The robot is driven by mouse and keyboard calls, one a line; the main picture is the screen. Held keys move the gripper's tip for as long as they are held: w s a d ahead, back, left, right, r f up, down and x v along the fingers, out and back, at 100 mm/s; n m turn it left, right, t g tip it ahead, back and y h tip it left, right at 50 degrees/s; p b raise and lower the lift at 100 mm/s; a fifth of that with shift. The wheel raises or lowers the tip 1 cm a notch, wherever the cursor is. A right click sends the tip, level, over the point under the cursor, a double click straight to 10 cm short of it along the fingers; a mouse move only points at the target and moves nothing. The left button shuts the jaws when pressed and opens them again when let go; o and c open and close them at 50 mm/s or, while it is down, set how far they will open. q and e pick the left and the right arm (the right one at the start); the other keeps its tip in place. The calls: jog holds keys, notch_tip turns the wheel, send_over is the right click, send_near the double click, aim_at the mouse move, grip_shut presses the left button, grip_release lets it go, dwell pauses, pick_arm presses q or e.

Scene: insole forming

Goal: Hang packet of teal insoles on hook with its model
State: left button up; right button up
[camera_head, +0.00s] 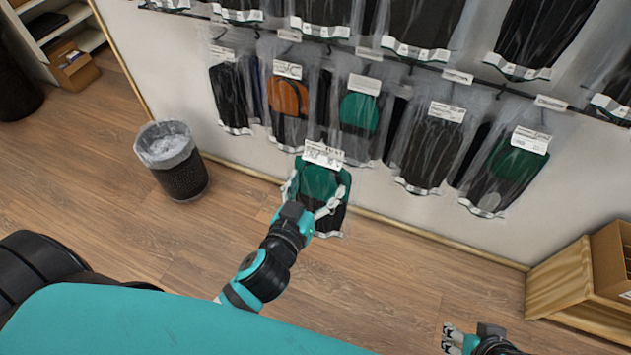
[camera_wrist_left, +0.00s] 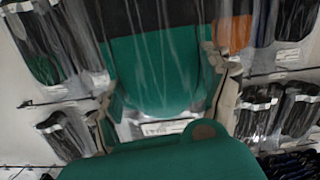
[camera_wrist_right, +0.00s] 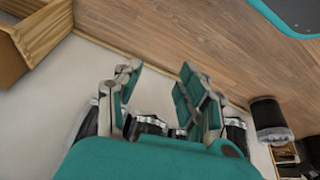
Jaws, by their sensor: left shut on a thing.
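My left gripper (camera_head: 314,192) is shut on a clear packet of teal and black insoles (camera_head: 320,182) with a white header label. It grips the packet by its two side edges, in front of the wall and below the hanging row. In the left wrist view the held packet (camera_wrist_left: 160,75) fills the middle, between the fingers. On the wall, a packet with teal insoles (camera_head: 360,113) hangs behind and above it, and another teal and black packet (camera_head: 510,160) hangs further right. My right gripper (camera_wrist_right: 158,85) is open and empty, low at the right in the head view (camera_head: 452,338).
The row also holds an orange packet (camera_head: 289,98) and black packets (camera_head: 430,152). More packets hang on an upper rail (camera_head: 400,62). A waste bin (camera_head: 183,182) stands left on the wooden floor. A wooden box (camera_head: 560,280) stands at right.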

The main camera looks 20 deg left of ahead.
pick_arm(q)
jog(key=shift+w+d, duration=0.1)
jog(key=shift+w, duration=0.45)
jog(key=shift+w+d+p, duration=0.1)
jog(key=shift+w+p, duration=0.2)
jog(key=shift+w, duration=3.15)
pick_arm(e)
jog(key=shift+s+d+r+g, duration=0.1)
jog(key=shift+s+d+g, duration=0.1)
jog(key=shift+s+g, duration=0.5)
jog(key=shift+s, duration=0.15)
